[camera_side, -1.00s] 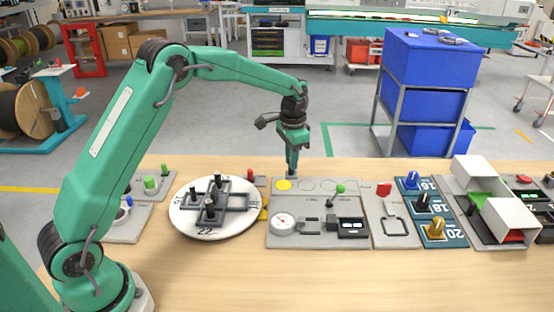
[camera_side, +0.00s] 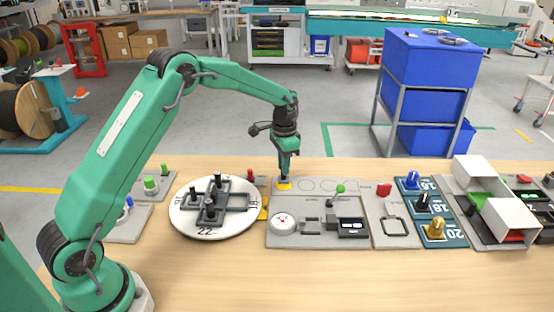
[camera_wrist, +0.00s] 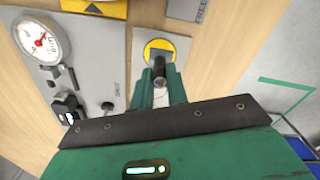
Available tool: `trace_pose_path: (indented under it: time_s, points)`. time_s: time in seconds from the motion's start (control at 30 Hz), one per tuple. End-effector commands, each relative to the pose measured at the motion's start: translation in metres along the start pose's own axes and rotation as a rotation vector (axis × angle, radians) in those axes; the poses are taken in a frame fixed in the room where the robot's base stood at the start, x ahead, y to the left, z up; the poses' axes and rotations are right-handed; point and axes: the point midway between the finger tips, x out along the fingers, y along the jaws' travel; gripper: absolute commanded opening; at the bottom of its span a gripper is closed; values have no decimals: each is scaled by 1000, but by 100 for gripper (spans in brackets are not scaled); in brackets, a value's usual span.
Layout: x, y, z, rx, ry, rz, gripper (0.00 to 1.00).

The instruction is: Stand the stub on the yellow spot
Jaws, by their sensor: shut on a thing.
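The yellow spot (camera_side: 284,187) is at the back left corner of the grey gauge panel. My gripper (camera_side: 284,178) is right over it, pointing down, with its tips low and close to the spot. In the wrist view my gripper (camera_wrist: 160,82) is shut on the stub (camera_wrist: 159,63), a small dark cylinder between the fingers. The yellow spot (camera_wrist: 150,45) shows around and beyond the stub as a yellow ring with a grey patch inside. I cannot tell whether the stub's foot touches the spot.
The panel carries a dial gauge (camera_side: 283,224) and a green-knobbed lever (camera_side: 340,188). Outlined empty circles lie right of the spot. A white turntable (camera_side: 240,226) with dark posts stands left, and a red knob (camera_side: 250,174) is close to my gripper's left.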

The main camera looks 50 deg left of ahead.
Motion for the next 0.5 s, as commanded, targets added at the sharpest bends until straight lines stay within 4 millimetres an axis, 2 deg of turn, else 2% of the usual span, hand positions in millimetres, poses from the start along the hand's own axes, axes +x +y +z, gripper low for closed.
trace_pose_path:
  time_s: [0.17, 0.5]
  points:
    - [9, 0, 0, 0, 0, 0, 0]
    - [10, 0, 0, 0, 0, 0, 0]
